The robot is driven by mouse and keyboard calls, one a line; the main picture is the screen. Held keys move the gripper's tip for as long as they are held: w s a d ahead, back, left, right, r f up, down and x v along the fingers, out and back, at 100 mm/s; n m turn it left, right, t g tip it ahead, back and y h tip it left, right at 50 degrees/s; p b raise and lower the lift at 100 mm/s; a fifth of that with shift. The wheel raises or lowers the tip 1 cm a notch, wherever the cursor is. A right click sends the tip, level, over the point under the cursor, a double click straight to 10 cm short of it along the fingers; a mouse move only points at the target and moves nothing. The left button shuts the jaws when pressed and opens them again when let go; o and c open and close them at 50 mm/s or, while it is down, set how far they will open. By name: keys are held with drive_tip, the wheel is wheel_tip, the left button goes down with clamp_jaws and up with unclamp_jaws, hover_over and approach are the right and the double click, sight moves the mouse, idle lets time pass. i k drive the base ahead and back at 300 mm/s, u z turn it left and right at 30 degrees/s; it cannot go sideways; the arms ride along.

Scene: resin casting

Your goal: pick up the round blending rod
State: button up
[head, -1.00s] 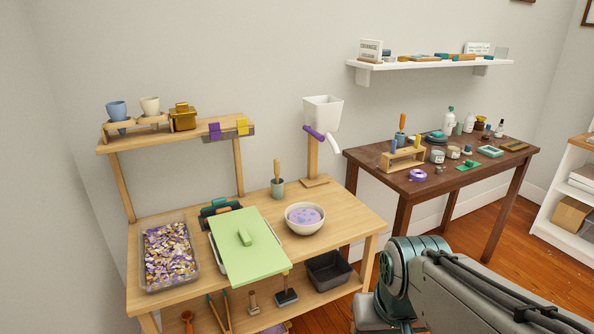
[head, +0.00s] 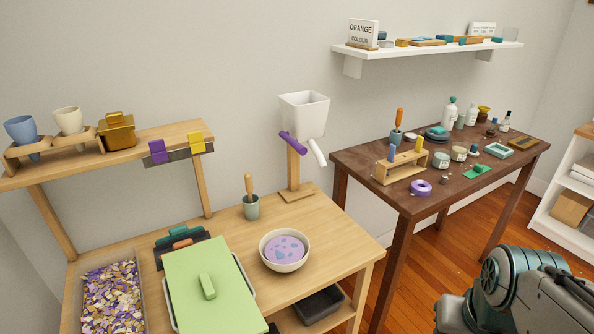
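I cannot tell for certain which thing is the round blending rod. A wooden-handled tool (head: 249,185) stands upright in a grey-green cup (head: 251,208) on the light workbench. An orange-handled tool (head: 399,117) stands in a blue-grey cup (head: 396,137) on the dark table. A small wooden rack (head: 402,168) on the dark table has a thin blue piece (head: 392,153) and a pale yellow piece (head: 419,144) standing at it. The lower ends of the cup tools are hidden. My arm shows at the lower right, but my gripper is out of view.
The light workbench (head: 330,246) holds a bowl of purple mix (head: 303,256), a green-lidded tray (head: 230,296), a bin of chips (head: 140,300) and a white hopper on a post (head: 305,113). The dark table (head: 480,190) holds jars, bottles and purple tape (head: 421,187). Wooden floor lies right of it.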

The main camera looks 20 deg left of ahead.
sight(248, 177)
drive_tip(key=u, duration=0.25)
drive_tip(key=i, duration=0.6)
drive_tip(key=u, duration=0.85)
drive_tip(key=i, duration=0.35)
drive_tip(key=u, duration=0.45)
